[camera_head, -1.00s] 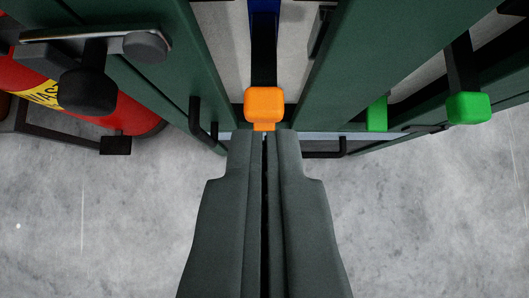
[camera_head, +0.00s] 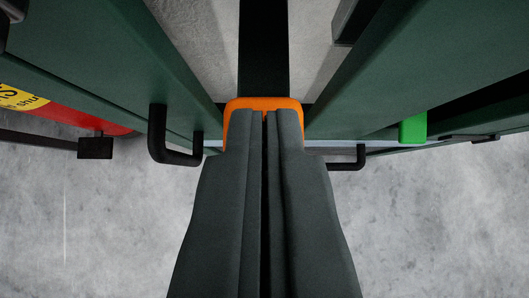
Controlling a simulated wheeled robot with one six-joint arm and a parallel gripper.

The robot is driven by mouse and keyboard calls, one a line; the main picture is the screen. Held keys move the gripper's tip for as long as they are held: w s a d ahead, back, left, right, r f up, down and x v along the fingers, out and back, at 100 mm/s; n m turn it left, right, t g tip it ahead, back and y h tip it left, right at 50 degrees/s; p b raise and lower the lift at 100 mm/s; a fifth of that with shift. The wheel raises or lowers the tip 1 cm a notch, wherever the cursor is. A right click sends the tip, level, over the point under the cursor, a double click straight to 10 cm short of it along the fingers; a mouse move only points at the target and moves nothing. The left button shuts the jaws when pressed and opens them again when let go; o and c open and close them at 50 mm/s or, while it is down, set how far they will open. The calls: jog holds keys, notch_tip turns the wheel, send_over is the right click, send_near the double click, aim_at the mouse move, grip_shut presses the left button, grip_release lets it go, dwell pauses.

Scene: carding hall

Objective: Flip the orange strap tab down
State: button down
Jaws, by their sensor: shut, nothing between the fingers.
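The orange strap tab (camera_head: 264,103) is at the upper middle, at the lower end of a black strap (camera_head: 263,50). My gripper (camera_head: 265,112) is shut and empty, its fingers pointing up the picture. The fingertips overlap the tab and hide most of its face, leaving its top edge and sides showing. I cannot tell whether the fingertips touch it.
Green panels stand left (camera_head: 110,60) and right (camera_head: 430,70) of the strap. Black handles stick out at left (camera_head: 172,150) and right (camera_head: 350,160). A green tab (camera_head: 413,128) is at the right. The grey floor below is open.

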dwell(0.3)
notch_tip(320, 180, down, 11)
jog(key=shift+r, duration=0.2)
jog(key=shift+s+f, duration=0.1)
jog(key=shift+s, duration=0.05)
dwell(0.4)
